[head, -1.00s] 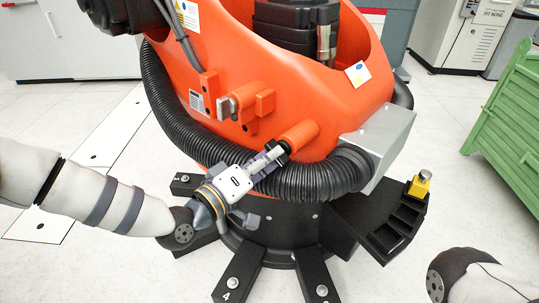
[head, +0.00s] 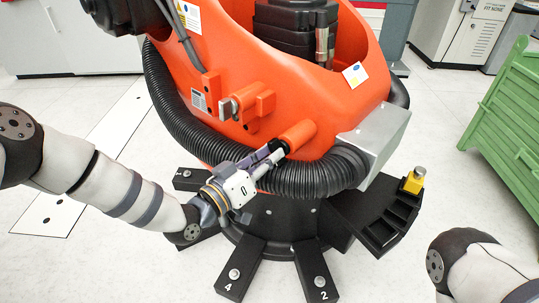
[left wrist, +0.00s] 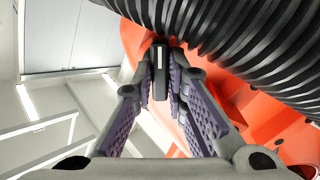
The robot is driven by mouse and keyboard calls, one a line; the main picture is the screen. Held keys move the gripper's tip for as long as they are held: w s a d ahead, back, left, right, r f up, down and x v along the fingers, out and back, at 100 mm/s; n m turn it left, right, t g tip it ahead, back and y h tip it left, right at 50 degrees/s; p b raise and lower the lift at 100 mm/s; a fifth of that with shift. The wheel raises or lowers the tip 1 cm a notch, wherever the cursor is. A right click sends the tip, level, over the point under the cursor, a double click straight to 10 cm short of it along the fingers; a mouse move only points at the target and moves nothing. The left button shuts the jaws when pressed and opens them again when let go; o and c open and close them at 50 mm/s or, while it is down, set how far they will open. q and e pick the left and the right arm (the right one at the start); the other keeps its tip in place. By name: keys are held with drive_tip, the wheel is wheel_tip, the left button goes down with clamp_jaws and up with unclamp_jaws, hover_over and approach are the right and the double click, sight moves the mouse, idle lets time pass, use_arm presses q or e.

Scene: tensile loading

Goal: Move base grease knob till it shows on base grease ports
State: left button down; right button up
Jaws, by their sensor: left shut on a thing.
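A small black knob (left wrist: 160,68) with a white stripe shows in the left wrist view, between the fingertips of my left gripper (left wrist: 160,72). In the head view, my left gripper (head: 276,153) reaches up and right from the left, its tips at the end of an orange round stub (head: 298,135) on the robot base. It is shut on the knob, whose dark edge only just shows there. The knob's dial marks and the words for the grease ports are not readable. My right gripper is out of view; only part of my right arm shows at lower right.
A ribbed black hose (head: 300,182) wraps the orange base (head: 300,90) close below the stub. Black feet (head: 240,270) spread out on the floor. A yellow block (head: 413,183) sits on the right foot. A green crate (head: 510,115) stands at right.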

use_arm(q)
drive_tip(key=shift+s+f, duration=0.1)
drive_tip(key=c, duration=1.9)
unclamp_jaws()
drive_tip(key=v, duration=1.2)
